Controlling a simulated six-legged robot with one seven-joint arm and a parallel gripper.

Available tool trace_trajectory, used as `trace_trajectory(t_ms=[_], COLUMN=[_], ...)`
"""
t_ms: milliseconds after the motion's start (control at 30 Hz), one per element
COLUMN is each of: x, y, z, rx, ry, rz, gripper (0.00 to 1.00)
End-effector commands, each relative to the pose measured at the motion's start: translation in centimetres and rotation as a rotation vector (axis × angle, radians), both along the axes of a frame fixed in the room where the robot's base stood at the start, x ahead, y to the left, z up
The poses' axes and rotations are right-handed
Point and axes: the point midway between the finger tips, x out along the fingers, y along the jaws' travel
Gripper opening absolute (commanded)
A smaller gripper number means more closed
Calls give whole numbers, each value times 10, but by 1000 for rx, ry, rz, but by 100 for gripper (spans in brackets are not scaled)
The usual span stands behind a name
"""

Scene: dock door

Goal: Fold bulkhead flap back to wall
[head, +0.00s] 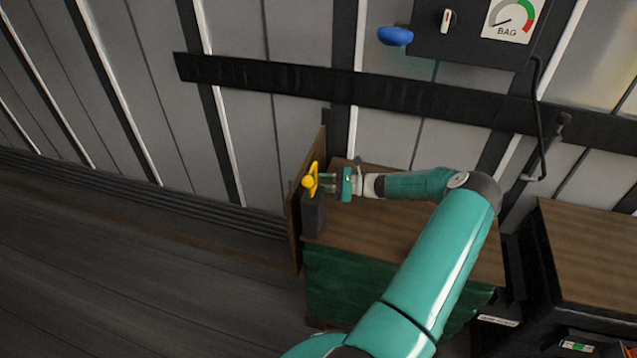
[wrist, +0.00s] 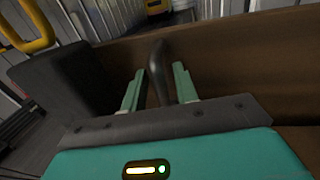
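The brown wooden flap (head: 297,230) stands out from the wall in the head view, seen nearly edge-on. In the wrist view the brown panel (wrist: 235,60) spans the area beyond my fingers. A dark curved handle (wrist: 158,72) stands upright in front of it. My gripper (head: 322,183) is at the flap's right side; in the wrist view its two green fingers (wrist: 157,88) are apart, one on each side of the handle. A gap shows on both sides, so it is open around the handle. The handle is hard to make out in the head view.
A black block (head: 313,214) with a yellow handle (head: 309,181) is beside my gripper. A wood-topped, green-sided box (head: 340,282) is under my arm. A black wall panel (head: 465,42) carries a blue knob (head: 395,36). Another wooden-topped unit (head: 590,255) is at right. Left floor (head: 130,270) is clear.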

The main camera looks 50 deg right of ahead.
Motion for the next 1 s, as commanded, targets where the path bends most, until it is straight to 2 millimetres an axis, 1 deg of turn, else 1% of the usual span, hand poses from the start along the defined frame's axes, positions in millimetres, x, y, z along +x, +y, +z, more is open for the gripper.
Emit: trace_trajectory(t_ms=[167, 267, 300, 333, 700, 1000], x=[0, 0, 0, 0, -1, 1], y=[0, 0, 0, 0, 0, 1], z=[0, 0, 0, 0, 0, 1], rx=[0, 0, 0, 0, 0, 1], ry=[0, 0, 0, 0, 0, -3], rz=[0, 0, 0, 0, -6, -58], gripper=[30, 12, 4, 0, 0, 0])
